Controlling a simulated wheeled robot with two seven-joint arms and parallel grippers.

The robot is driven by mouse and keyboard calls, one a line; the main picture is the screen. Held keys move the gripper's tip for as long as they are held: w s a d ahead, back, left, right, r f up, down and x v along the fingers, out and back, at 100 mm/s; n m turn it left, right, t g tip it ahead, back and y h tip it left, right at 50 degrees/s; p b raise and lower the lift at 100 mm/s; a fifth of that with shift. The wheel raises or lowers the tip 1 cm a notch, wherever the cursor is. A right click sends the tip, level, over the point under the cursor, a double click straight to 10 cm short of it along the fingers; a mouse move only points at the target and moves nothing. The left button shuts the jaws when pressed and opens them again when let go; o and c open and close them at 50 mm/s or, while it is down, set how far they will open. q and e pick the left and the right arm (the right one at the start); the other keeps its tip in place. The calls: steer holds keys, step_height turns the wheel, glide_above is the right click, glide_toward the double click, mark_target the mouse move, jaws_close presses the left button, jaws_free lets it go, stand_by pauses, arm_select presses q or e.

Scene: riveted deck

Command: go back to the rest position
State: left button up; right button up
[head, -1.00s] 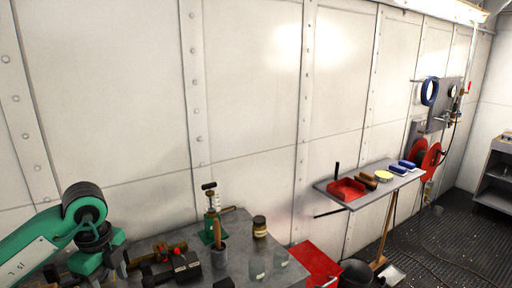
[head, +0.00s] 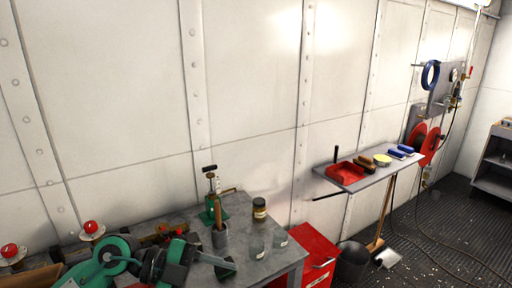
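My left arm is green and black and comes in low at the left of the head view, over the workbench. My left gripper (head: 205,262) is a dark shape at the bottom edge, over the near part of the grey workbench (head: 285,258). A grey finger-like part points right, close to a dark green block (head: 229,271). The gripper overlaps bench items, and I cannot tell its opening or whether anything is between its fingers. My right gripper is not in view.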

arm_select(q)
step_height(320, 180, up, 4)
steer(key=d+n+t+h, duration=0.1)
steer(key=d+t+h, duration=0.1)
steer(key=h, duration=0.3)
steer(key=w+a+r+n+t+y, duration=0.1)
steer(key=w+a+n+t+y, duration=0.2)
steer(key=n+t, duration=0.5)
steer(key=w+a+r+n+t+y, duration=0.15)
steer(key=a+n+t, duration=0.25)
steer(key=n+t, duration=0.45)
steer(key=a+f+n+g+y, duration=0.1)
steer(key=a+f+n+y, duration=0.4)
steer(key=f+y, duration=0.35)
steer(key=a+f+n+y, duration=0.45)
steer(key=f+y, duration=0.25)
steer(key=f, duration=0.2)
steer(key=s+a+f+m+g, duration=0.1)
steer(key=s+f+g, duration=0.6)
steer(key=s+f, duration=0.3)
steer(key=s+f+m+g, duration=0.1)
steer(key=s+f+g, duration=0.55)
steer(key=s, duration=0.55)
step_height(320, 180, down, 32)
steer(key=s+a+f+g, duration=0.1)
steer(key=s+f, duration=0.8)
steer(key=s+a+f+g, duration=0.1)
steer(key=s+a+f, duration=0.1)
steer(key=s+f, duration=0.8)
steer(key=shift+s+a, duration=0.3)
